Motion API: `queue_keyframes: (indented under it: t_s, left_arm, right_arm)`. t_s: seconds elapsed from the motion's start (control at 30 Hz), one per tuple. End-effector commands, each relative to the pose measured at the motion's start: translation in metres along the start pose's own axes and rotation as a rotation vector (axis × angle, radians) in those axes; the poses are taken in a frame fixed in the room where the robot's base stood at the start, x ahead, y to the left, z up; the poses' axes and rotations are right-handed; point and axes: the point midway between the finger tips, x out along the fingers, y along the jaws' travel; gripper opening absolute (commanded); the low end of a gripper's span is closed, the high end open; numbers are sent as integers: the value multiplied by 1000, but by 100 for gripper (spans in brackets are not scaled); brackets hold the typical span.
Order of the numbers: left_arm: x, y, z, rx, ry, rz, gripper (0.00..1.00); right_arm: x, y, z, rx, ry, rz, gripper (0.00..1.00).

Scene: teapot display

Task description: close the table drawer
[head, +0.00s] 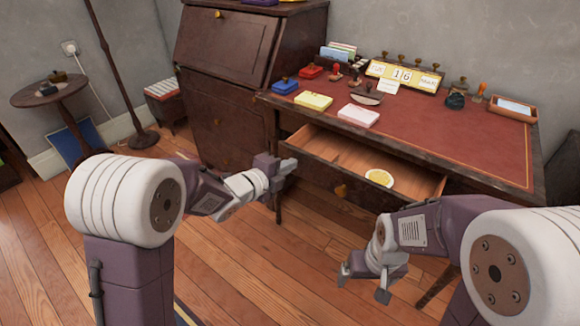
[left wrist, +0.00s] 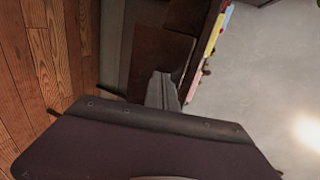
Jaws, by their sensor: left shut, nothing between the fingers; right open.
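The table drawer (head: 341,187) is pulled open from the red-topped wooden table (head: 440,131) in the head view. A round yellow and white item (head: 379,178) lies inside it, and a brass knob (head: 340,191) is on its front. My left gripper (head: 289,165) is shut and empty, close to the left end of the drawer front; I cannot tell whether it touches. In the left wrist view the closed fingers (left wrist: 162,90) point up the picture. My right gripper (head: 362,291) is open and empty, low in front of the drawer, above the floor.
Notepads (head: 358,115), stamps and a calendar (head: 404,75) stand on the tabletop. A dark wooden cabinet (head: 228,80) stands to the left of the table. A small round table (head: 50,90) is at far left. The wooden floor before the drawer is clear.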

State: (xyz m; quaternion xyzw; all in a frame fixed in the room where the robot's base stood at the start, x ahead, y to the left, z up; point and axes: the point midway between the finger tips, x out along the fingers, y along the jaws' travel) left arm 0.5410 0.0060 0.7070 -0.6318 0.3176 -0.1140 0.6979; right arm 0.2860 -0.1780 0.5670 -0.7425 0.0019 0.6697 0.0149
Motion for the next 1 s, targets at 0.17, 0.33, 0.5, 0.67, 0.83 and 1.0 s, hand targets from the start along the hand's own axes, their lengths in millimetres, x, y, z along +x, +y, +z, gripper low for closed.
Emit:
queue_keyframes:
  t_s: [0.17,0.33,0.5,0.67,0.83,1.0]
  left_arm:
    - [6,-2,0,0,0,1,0]
    - [6,-2,0,0,0,1,0]
    - [8,-3,0,0,1,1,0]
    - [23,-7,-1,1,2,1,0]
    - [55,-18,-1,1,2,1,0]
    - [87,-28,-1,1,2,1,0]
  right_arm:
    - [1,0,0,0,0,0,93]
    - [1,0,0,0,0,0,93]
    - [1,0,0,0,0,0,93]
    - [0,0,0,0,0,0,93]
    - [-3,0,0,0,0,0,93]
    - [-8,0,-1,0,0,0,93]
